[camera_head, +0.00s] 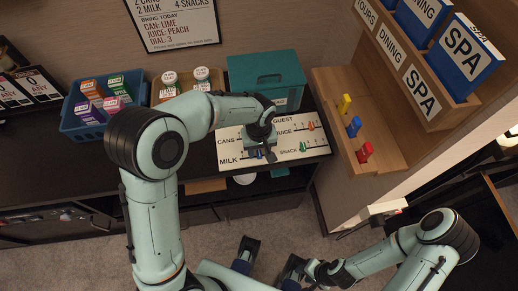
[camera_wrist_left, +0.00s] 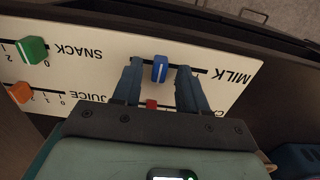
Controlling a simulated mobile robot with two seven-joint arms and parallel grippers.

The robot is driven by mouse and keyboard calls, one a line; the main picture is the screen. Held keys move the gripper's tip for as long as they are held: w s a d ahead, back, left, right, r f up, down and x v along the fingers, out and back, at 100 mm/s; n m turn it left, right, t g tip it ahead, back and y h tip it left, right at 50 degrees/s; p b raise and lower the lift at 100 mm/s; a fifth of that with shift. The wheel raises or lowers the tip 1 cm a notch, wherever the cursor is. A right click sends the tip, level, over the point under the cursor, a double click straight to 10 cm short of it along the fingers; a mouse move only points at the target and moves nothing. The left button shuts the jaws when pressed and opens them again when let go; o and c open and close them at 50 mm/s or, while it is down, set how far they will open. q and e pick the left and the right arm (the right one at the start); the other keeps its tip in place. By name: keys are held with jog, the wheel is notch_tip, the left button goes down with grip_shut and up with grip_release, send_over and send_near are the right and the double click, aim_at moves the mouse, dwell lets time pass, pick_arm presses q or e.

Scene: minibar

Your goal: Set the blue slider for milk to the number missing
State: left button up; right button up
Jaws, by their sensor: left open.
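The slider board (camera_head: 290,128) lies on the counter, with rows lettered CANS, MILK, GUEST JUICE and SNACK. The blue slider (camera_wrist_left: 160,68) is on the MILK row, near the word MILK in the left wrist view. My left gripper (camera_head: 261,154) is low over the board, its open fingers (camera_wrist_left: 160,70) one on each side of the blue slider, with gaps visible. The milk row's numbers are hidden by the gripper. A wall sign (camera_head: 178,20) reads 2 MILK and 4 SNACKS; its top is cut off. My right gripper (camera_head: 302,272) is low at the bottom, fingers unclear.
A green slider (camera_wrist_left: 33,50), an orange slider (camera_wrist_left: 20,92) and a red slider (camera_wrist_left: 151,104) are on the other rows. A teal box (camera_head: 266,75) stands behind the board. A blue crate (camera_head: 78,124) of cartons is left. A wooden shelf (camera_head: 375,125) with colored pegs is right.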

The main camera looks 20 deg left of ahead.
aim_at(259, 153)
pick_arm(q)
notch_tip(259, 153, up, 13)
jog(key=p, duration=0.1)
jog(key=shift+r+p, duration=0.15)
jog(key=shift+p, duration=0.25)
dwell(0.3)
